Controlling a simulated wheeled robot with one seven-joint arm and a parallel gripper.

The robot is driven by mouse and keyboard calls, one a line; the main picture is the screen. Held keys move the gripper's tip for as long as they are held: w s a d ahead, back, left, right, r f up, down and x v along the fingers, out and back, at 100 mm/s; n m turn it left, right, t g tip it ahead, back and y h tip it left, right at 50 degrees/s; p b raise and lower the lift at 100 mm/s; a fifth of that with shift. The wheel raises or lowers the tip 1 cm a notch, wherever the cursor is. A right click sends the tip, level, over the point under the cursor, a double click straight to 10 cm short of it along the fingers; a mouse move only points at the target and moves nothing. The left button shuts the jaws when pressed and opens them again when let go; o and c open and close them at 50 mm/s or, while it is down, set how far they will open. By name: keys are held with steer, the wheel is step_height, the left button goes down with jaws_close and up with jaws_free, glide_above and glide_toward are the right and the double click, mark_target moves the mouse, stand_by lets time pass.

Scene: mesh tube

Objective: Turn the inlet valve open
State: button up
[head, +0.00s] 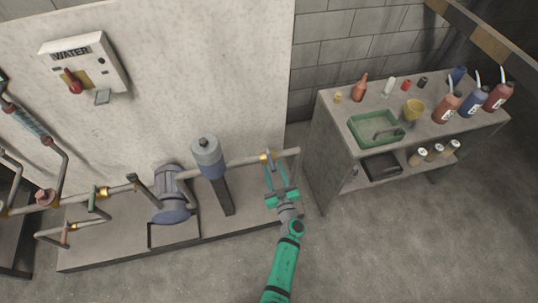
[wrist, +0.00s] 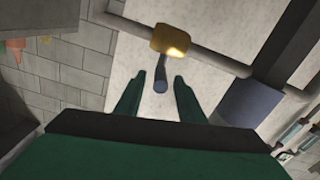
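A valve with a yellow body (head: 265,158) and a blue-grey lever sits on the pipe near its right end. No label shows whether it is the inlet valve. In the wrist view, the yellow body (wrist: 171,39) is just beyond my fingertips, and its lever (wrist: 161,76) points toward me between them. My green gripper (head: 276,178) is in front of this valve. The wrist view shows my gripper (wrist: 160,83) open, with a gap on both sides of the lever; it appears to touch neither finger.
A grey cylinder on a post (head: 208,158) and a blue-grey pump (head: 171,195) stand left of the valve. A WATER box (head: 85,65) with a red handle hangs on the wall panel. A workbench (head: 328,125) with bottles and a green tray (head: 357,123) stands right. Floor between is clear.

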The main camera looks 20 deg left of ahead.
mark_target(269, 153)
steer(key=x, duration=0.7)
steer(key=shift+w+a, duration=0.25)
steer(key=shift+w, duration=0.05)
steer(key=shift+c, duration=0.6)
jaws_close()
